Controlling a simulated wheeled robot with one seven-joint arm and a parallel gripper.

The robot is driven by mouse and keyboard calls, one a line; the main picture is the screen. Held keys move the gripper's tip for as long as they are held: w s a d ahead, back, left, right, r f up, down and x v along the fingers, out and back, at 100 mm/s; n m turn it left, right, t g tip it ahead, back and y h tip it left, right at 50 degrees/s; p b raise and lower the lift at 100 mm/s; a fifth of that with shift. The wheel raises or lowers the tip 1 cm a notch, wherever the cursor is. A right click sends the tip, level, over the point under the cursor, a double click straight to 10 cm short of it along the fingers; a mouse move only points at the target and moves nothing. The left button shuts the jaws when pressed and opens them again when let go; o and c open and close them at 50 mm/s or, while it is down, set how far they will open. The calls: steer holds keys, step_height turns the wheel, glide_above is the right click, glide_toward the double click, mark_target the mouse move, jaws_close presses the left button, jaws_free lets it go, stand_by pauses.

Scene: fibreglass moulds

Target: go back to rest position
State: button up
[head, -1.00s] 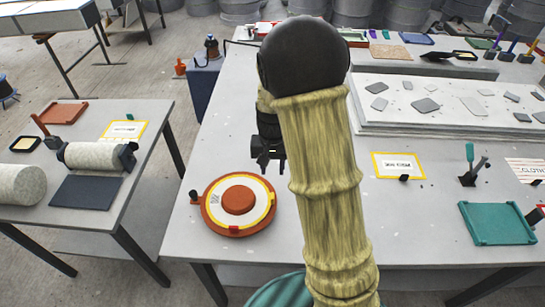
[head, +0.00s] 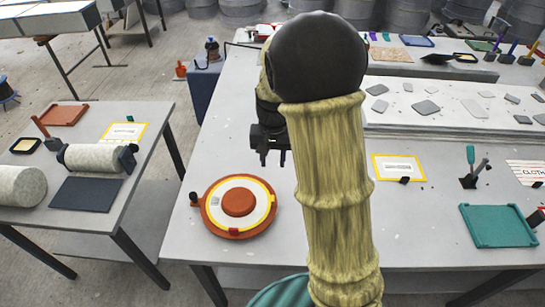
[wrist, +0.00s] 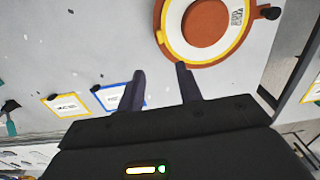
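My gripper (head: 272,158) hangs above the grey table (head: 290,250), just behind the round orange mould (head: 238,206). The mould has a white ring, a yellow edge and an orange centre. In the wrist view my gripper's two dark fingers (wrist: 158,88) stand apart with nothing between them. The orange mould (wrist: 203,24) lies beyond the fingertips in that view. My sleeved arm covers part of the table in the head view.
A side table (head: 130,175) at the left holds a fabric roll (head: 92,157) and a dark mat (head: 86,194). A raised white board (head: 460,98) with grey pieces lies at the back right. A teal tray (head: 497,225) and a yellow-framed card (head: 399,167) are at the right.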

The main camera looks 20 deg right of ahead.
steer(key=s+n+t, duration=0.2)
steer(key=s+n, duration=0.1)
steer(key=s, duration=1.1)
steer(key=shift+s+r+t, duration=0.2)
steer(key=shift+r+t, duration=0.1)
steer(key=shift+r, duration=0.1)
steer(key=shift+o, duration=0.2)
stand_by(0.6)
